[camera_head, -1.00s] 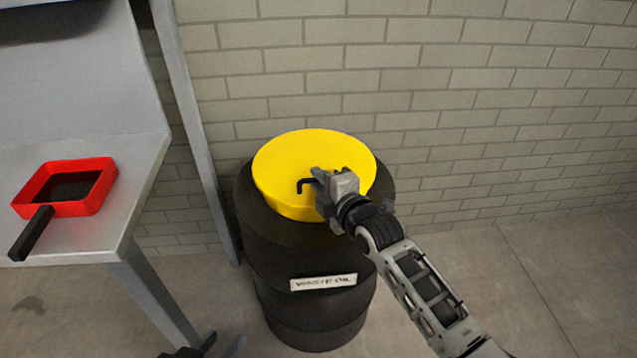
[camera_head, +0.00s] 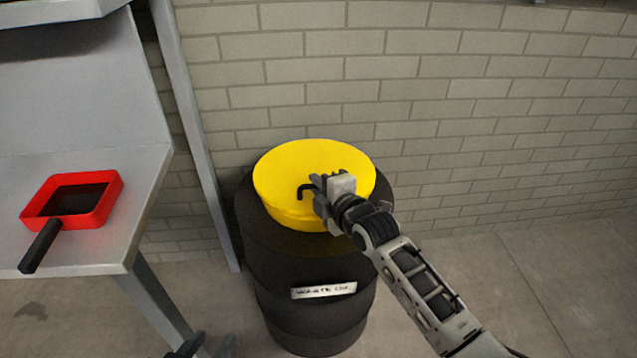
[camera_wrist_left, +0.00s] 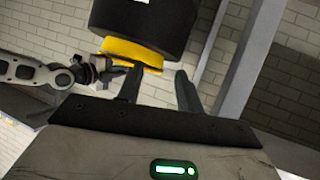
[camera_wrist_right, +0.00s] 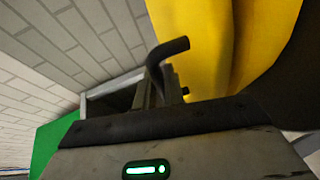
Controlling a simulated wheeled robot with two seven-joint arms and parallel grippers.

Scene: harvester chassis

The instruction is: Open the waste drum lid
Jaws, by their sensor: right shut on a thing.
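The black waste drum (camera_head: 300,262) stands by the wall with a yellow lid (camera_head: 300,165) on its top. The lid appears to sit flat; I cannot tell whether it has lifted at all. My right gripper (camera_head: 318,188) is at the lid's front right, shut on the black lid handle (camera_head: 304,188). The hooked handle also shows at the fingers in the right wrist view (camera_wrist_right: 165,52), beside the yellow lid (camera_wrist_right: 205,55). My left gripper (camera_head: 203,348) is low, left of the drum; its fingers are apart and empty in the left wrist view (camera_wrist_left: 158,88).
A grey bench (camera_head: 125,225) stands at the left with a red tray (camera_head: 95,217) near its edge. A grey post (camera_head: 195,130) rises between bench and drum. A brick wall (camera_head: 480,100) is close behind the drum. The floor (camera_head: 560,280) at the right is clear.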

